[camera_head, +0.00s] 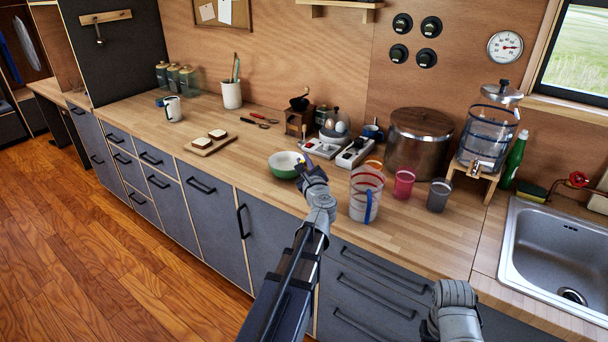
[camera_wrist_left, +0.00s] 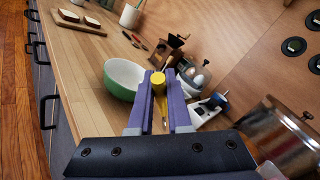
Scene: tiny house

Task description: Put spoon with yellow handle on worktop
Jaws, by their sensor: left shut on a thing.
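My left gripper (camera_head: 308,172) is above the worktop (camera_head: 430,230), at the right side of a green and white bowl (camera_head: 284,166). In the left wrist view its purple fingers (camera_wrist_left: 159,92) are shut on the yellow handle of the spoon (camera_wrist_left: 158,80). The handle's round end faces the camera, and the rest of the spoon is largely hidden. In the head view only a small yellow bit (camera_head: 300,162) shows at the fingertips. The bowl (camera_wrist_left: 122,78) lies just beyond and left of the fingers in the wrist view. My right gripper is out of view; only part of that arm shows.
Right of the left gripper stand a striped clear jug (camera_head: 366,196), a pink cup (camera_head: 403,184) and a grey cup (camera_head: 438,195). Behind are white power strips (camera_head: 322,147) and a large pot (camera_head: 418,138). A bread board (camera_head: 210,144) lies left. Worktop between board and bowl is clear.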

